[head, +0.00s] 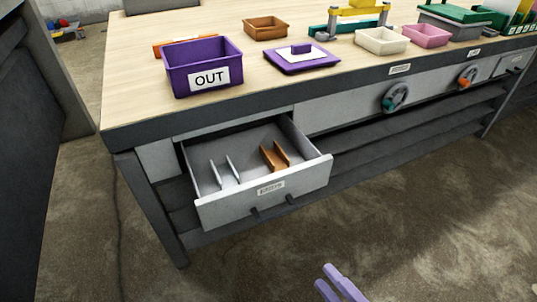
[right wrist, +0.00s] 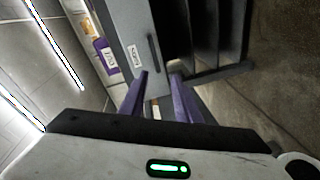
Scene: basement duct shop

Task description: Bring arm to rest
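My right gripper (head: 327,277) shows at the bottom of the head view, with two pale purple fingers over the floor in front of the workbench. In the right wrist view its fingers (right wrist: 161,86) stand apart with nothing held between them. It is clear of the open drawer (head: 222,212), which is light grey and sticks out of the bench front. The drawer holds a pale upright divider piece (head: 225,171) and an orange-brown one (head: 275,156). My left gripper is not in view.
Two round dials (head: 396,97) sit on the bench front. The floor (head: 420,200) in front is clear.

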